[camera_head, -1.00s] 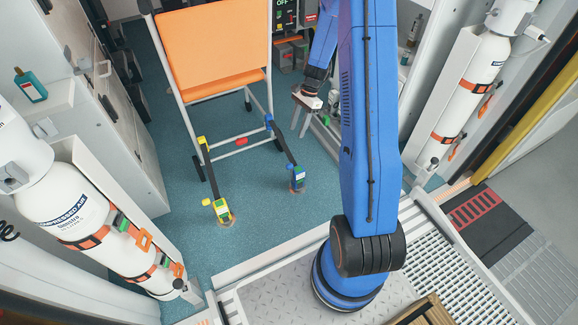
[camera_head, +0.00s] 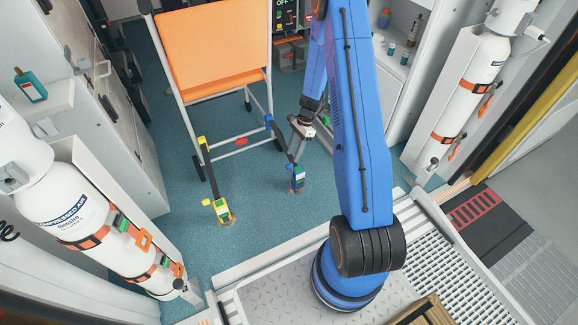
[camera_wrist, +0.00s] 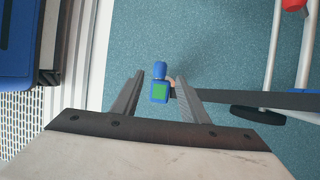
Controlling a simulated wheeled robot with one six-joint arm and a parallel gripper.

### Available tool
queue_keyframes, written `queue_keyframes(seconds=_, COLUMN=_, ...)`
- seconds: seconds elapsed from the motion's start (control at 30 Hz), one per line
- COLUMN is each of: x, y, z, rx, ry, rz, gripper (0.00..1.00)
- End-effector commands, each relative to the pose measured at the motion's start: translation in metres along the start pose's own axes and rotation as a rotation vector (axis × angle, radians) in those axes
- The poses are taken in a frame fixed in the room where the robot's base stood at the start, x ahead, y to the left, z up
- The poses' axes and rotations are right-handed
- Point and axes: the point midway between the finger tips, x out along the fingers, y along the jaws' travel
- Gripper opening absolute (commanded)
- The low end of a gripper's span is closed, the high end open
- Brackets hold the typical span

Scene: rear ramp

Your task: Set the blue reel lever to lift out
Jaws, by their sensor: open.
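The blue reel (camera_head: 297,181) stands on the floor before the orange chair, with a dark strap running up to the chair frame. In the wrist view its blue body with a green label (camera_wrist: 159,91) lies between my fingers in the picture. Its rounded blue lever knob (camera_wrist: 160,67) points away from the label, just past the fingertips. I cannot read the lever's setting. My gripper (camera_wrist: 160,77) is open and empty, pointing down. In the head view my gripper (camera_head: 295,151) hangs above the reel, apart from it as far as I can tell.
A yellow reel (camera_head: 221,211) with its own strap stands to the left. The orange chair (camera_head: 215,50) is behind both reels. In the wrist view the dark strap (camera_wrist: 255,97) passes right of the reel, close to the right finger. Floor (camera_head: 250,215) around the reels is clear.

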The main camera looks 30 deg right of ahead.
Motion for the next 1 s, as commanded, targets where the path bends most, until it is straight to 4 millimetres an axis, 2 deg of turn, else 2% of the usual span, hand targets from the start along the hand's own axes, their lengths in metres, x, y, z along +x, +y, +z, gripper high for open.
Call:
queue_keyframes(seconds=0.03, x=0.011, y=0.001, z=0.001, rx=0.001, ry=-0.002, rz=0.003, gripper=0.4)
queue_keyframes(seconds=0.3, x=0.055, y=0.001, z=0.0, rx=0.001, ry=-0.001, rz=0.003, gripper=0.4)
queue_keyframes(seconds=0.5, x=0.076, y=0.0, z=0.001, rx=0.0, ry=-0.002, rz=0.001, gripper=0.4)
queue_keyframes(seconds=0.9, x=0.082, y=0.0, z=0.0, rx=0.0, ry=-0.001, rz=0.0, gripper=0.4)
queue_keyframes(seconds=0.93, x=0.082, y=0.0, z=0.0, rx=0.0, ry=-0.001, rz=-0.001, gripper=0.38)
queue_keyframes(seconds=1.0, x=0.082, y=0.0, z=0.0, rx=0.0, ry=-0.001, rz=0.0, gripper=0.21)
